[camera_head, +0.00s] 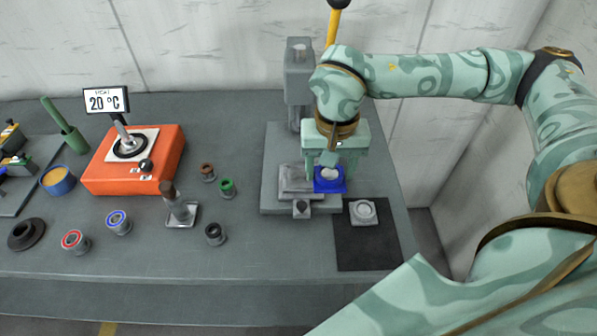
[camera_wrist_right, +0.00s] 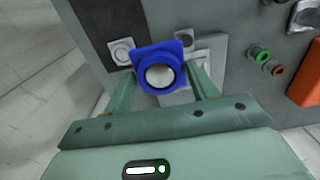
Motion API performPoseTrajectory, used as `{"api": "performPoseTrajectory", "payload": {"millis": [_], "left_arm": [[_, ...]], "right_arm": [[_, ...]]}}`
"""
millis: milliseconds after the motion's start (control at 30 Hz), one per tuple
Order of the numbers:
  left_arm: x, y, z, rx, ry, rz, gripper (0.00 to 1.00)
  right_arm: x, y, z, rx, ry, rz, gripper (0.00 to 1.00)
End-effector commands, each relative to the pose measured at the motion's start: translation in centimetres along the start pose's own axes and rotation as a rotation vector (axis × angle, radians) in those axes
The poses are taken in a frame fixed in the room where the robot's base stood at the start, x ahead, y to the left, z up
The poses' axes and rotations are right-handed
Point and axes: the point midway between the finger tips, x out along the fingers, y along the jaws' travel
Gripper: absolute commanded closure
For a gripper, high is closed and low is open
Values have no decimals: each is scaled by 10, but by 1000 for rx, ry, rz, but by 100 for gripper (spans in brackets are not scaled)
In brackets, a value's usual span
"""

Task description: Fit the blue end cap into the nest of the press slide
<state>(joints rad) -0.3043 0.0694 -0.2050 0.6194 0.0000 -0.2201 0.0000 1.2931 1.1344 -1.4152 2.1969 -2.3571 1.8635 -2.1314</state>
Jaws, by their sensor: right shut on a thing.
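The blue end cap (camera_head: 329,186), a square plate with a round pale centre, is in my right gripper (camera_head: 333,172). In the right wrist view the cap (camera_wrist_right: 160,54) sits between the two green fingers of that gripper (camera_wrist_right: 162,78), which is shut on it. The press (camera_head: 298,95) stands on a grey base plate (camera_head: 272,190). A light grey block (camera_head: 295,178), apparently the press slide, is just left of the cap. The nest is not clearly visible, and I cannot tell whether the cap touches the slide. My left gripper is not in view.
A black mat (camera_head: 366,248) with a grey square part (camera_head: 363,212) lies right of the press base. An orange device (camera_head: 165,180) stands left. Several small ringed parts, including a green-topped one (camera_head: 227,187), stand between. The table's front middle is clear.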

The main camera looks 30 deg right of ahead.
Motion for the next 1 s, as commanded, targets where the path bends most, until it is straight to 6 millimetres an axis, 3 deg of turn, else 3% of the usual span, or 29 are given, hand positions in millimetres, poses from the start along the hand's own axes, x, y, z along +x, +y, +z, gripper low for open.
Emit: {"api": "performPoseTrajectory", "payload": {"millis": [200, 400, 667, 833, 1000], "left_arm": [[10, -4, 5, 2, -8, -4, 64], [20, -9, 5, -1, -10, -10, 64], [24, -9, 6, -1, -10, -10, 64], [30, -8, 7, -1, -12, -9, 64], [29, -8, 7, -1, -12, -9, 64]], "right_arm": [[32, -30, -58, 4, -2, 0, 74], [72, -43, -86, 3, -2, 0, 74], [89, -50, -100, 1, -1, -1, 74], [117, -50, -100, 1, -4, 0, 74], [118, -50, -100, 1, 0, -1, 74]]}}
